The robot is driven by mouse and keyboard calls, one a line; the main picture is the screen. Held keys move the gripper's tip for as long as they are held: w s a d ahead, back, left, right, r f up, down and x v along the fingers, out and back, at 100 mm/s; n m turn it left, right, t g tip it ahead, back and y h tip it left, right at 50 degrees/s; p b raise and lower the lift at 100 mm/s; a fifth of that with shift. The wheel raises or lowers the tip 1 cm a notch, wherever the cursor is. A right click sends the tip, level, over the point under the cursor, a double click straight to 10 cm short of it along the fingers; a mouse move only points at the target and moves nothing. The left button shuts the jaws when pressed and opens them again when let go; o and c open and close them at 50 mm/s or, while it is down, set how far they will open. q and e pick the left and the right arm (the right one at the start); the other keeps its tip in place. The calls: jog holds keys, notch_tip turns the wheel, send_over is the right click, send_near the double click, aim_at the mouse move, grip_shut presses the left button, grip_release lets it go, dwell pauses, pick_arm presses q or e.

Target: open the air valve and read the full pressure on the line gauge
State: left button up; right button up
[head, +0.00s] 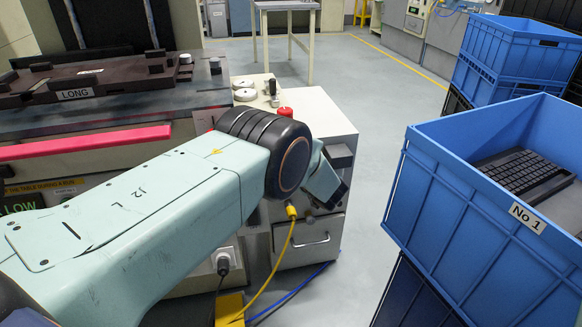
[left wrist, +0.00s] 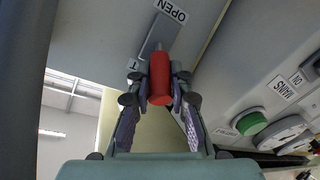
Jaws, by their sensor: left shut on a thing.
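The air valve's red handle (left wrist: 160,72) shows in the left wrist view, in front of a grey panel with a grey slotted plate (left wrist: 163,34). An OPEN label (left wrist: 172,10) is near the plate's top end; another label, partly hidden and ending in T (left wrist: 137,65), is near its lower end. My left gripper (left wrist: 159,90) is shut on the red handle, one finger on each side. In the head view my left arm hides the handle and most of the gripper.
A grey machine cabinet (head: 318,122) with a red button (head: 285,112) stands beyond my left arm. Yellow (head: 283,258) and blue (head: 290,291) hoses run below. A blue crate marked No 1 (head: 440,195) holds a keyboard (head: 524,172) at right. Open floor (head: 375,115) lies between.

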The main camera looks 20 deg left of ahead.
pick_arm(q)
grip_shut()
jog(key=shift+f, duration=0.1)
jog(key=shift+s+d+f+t+y+b, duration=0.15)
jog(key=shift+f+t+y+b, duration=0.2)
jog(key=shift+b, duration=0.5)
jog(key=shift+s+d+f+n+t+y+b, duration=0.15)
jog(key=shift+f+n+t+y+b, duration=0.1)
jog(key=shift+f+t+y+b, duration=0.55)
jog(key=shift+s+d+f+n+t+y+b, duration=0.15)
jog(key=shift+f+n+t+y+b, duration=0.15)
jog(key=shift+t+y+b, duration=0.7)
jog(key=shift+w+f+t+b, duration=0.1)
jog(key=shift+f+t+b, duration=0.05)
jog(key=shift+t+b, duration=0.2)
jog(key=shift+y, duration=0.25)
